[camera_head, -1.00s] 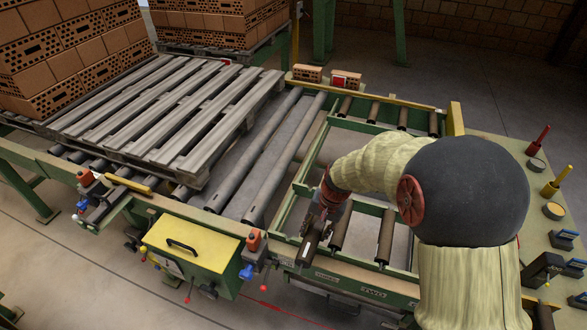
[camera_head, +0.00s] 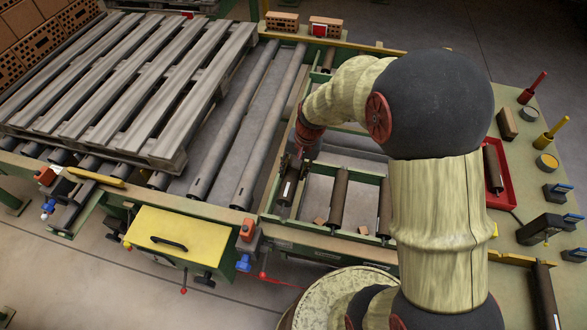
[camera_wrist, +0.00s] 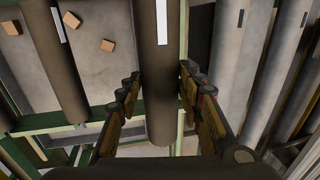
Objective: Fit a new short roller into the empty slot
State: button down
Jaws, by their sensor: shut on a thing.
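My gripper (camera_wrist: 160,84) is shut around a dark brown short roller (camera_wrist: 160,50) with a white strip on it. In the head view, my gripper (camera_head: 298,160) is at the left end of the green roller frame (camera_head: 345,240), and the held roller (camera_head: 288,190) points toward the front rail, roughly parallel to its neighbours. Two brown rollers, one nearer (camera_head: 339,195) and one farther right (camera_head: 384,208), sit in the frame. I cannot tell whether the held roller's ends rest in the slot; my gripper hides its far end.
Long grey rollers (camera_head: 232,120) and a pallet (camera_head: 130,85) lie left. Small brown blocks (camera_head: 320,221) lie on the floor inside the frame. A red tray (camera_head: 508,190) with a brown roller (camera_head: 493,168) is on the right bench. A yellow-topped box (camera_head: 165,235) stands in front.

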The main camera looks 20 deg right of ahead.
aim_at(299, 173)
jog(key=shift+f+b, duration=1.85)
jog(key=shift+f, duration=1)
jog(key=shift+f+b, duration=0.65)
jog(key=shift+f, duration=0.8)
jog(key=c, duration=1.1)
grip_release()
jog(key=shift+s, duration=0.1)
jog(key=r, duration=0.4)
jog(key=d+r, duration=0.1)
jog(key=r, duration=0.3)
jog(key=s+d+r, duration=0.1)
jog(key=r, duration=0.2)
jog(key=shift+s+r, duration=0.1)
jog(key=shift+r, duration=0.3)
jog(key=s+a+r+n+t+h, duration=0.1)
jog(key=s+r+n+t, duration=0.3)
jog(key=s+r, duration=1.3)
jog(key=shift+s+a+r+n+h, duration=0.4)
jog(key=shift+s+a+n, duration=0.3)
jog(key=shift+s+n, duration=0.55)
